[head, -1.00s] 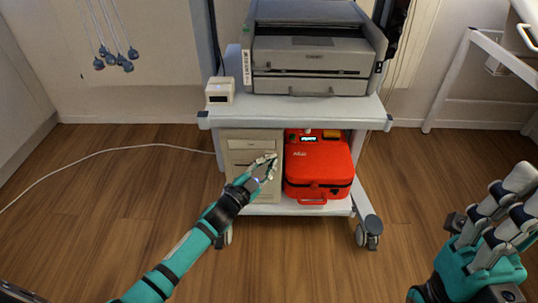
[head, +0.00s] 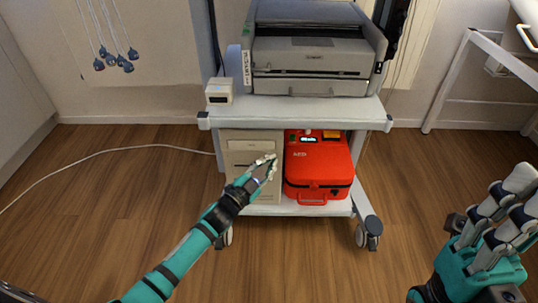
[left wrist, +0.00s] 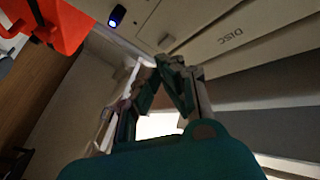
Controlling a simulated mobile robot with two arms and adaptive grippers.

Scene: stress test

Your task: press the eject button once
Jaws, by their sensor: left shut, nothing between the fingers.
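The beige computer tower (head: 240,148) stands on the cart's lower shelf, left of the red case. In the left wrist view its front panel (left wrist: 255,22) fills the upper right, tilted, with the word DISC (left wrist: 230,38). A small rectangular button (left wrist: 166,42) shows on that panel; I cannot read any mark on it. My left gripper (head: 271,163) is shut and empty in front of the tower's right part. In the wrist view its fingertips (left wrist: 170,62) are close to the small button; I cannot tell whether they touch. My right gripper (head: 525,190) is at the far right, away from the cart.
A red AED case (head: 318,172) sits close to the right of my left gripper. A printer (head: 312,62) and a small white box (head: 219,91) stand on the cart top (head: 290,110), above my left gripper. A white cable (head: 110,150) lies on the otherwise clear floor at left.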

